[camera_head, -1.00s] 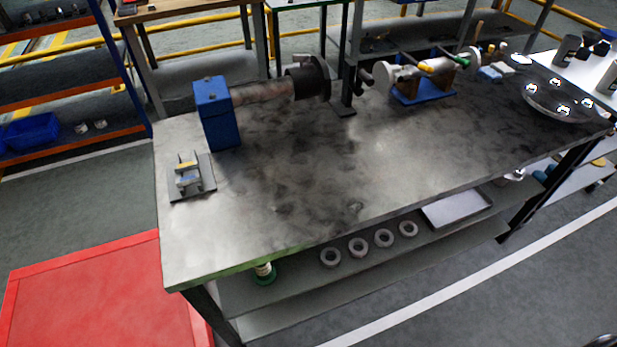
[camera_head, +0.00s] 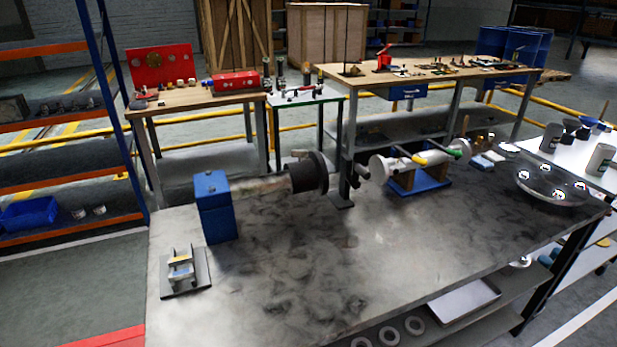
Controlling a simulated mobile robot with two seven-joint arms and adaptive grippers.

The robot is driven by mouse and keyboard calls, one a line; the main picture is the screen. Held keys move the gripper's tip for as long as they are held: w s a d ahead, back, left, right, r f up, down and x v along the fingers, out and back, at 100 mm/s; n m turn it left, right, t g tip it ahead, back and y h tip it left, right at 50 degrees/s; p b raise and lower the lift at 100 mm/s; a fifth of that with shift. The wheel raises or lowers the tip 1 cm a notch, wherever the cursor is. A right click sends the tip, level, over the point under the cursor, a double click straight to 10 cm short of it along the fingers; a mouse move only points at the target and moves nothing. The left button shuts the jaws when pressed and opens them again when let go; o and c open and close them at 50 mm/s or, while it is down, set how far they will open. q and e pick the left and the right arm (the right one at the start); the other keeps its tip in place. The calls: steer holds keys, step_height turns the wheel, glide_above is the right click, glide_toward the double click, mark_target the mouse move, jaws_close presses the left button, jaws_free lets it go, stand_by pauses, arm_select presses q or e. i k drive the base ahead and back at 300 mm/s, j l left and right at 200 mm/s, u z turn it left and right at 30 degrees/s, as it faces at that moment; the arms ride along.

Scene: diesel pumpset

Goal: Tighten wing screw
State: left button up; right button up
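No wing screw can be made out for certain at this size. On the metal workbench (camera_head: 290,295) a blue block (camera_head: 214,207) holds a horizontal shaft (camera_head: 262,186) that ends in a dark round flange (camera_head: 309,173). Further right, a pale cylinder (camera_head: 379,168) with yellow and green handled parts rests on a blue stand (camera_head: 418,185). A small metal clamp-like fixture (camera_head: 181,268) sits on a grey plate at the bench's left end. Neither of my grippers shows in the head view.
A round tray (camera_head: 551,185) with shiny pieces lies at the bench's right end. A blue-and-orange shelf rack (camera_head: 60,175) stands at left. The front middle of the bench top is clear.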

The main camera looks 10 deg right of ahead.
mark_target(299, 154)
steer(key=i+l+z, duration=0.1)
steer(key=l+z, duration=0.2)
steer(key=i+l+z, duration=0.15)
steer(key=l+z, duration=0.2)
steer(key=i+l+z, duration=0.15)
steer(key=z, duration=0.15)
